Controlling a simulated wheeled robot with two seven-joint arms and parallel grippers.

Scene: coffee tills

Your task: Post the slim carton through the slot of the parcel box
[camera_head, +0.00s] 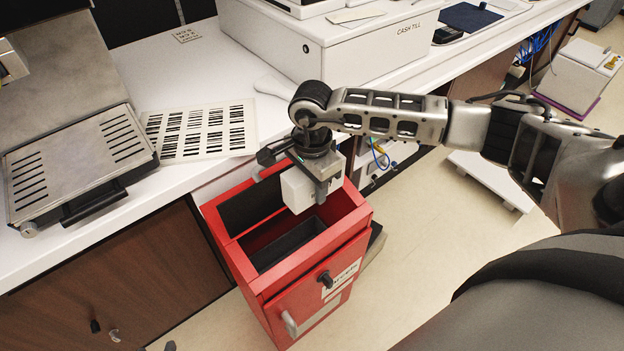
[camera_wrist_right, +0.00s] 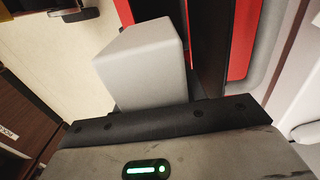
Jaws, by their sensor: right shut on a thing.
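The parcel box (camera_head: 260,283) is red and stands on the floor against the counter, with a dark slot (camera_head: 289,245) in its top. My right gripper (camera_head: 312,178) is over the top of the box and shut on the slim carton (camera_head: 297,190), a plain white block. The carton hangs above the right part of the slot opening. In the right wrist view the carton (camera_wrist_right: 140,68) juts out from the gripper, and the red rim and dark opening of the box lie beside it. The fingertips are mostly hidden. My left gripper is not in view.
The white counter (camera_head: 245,85) runs behind the box, with a cash till (camera_head: 350,50) and a barcode sheet (camera_head: 200,132) on it. A metal drip tray (camera_head: 78,165) is at the left. The floor (camera_head: 440,215) right of the box is largely clear.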

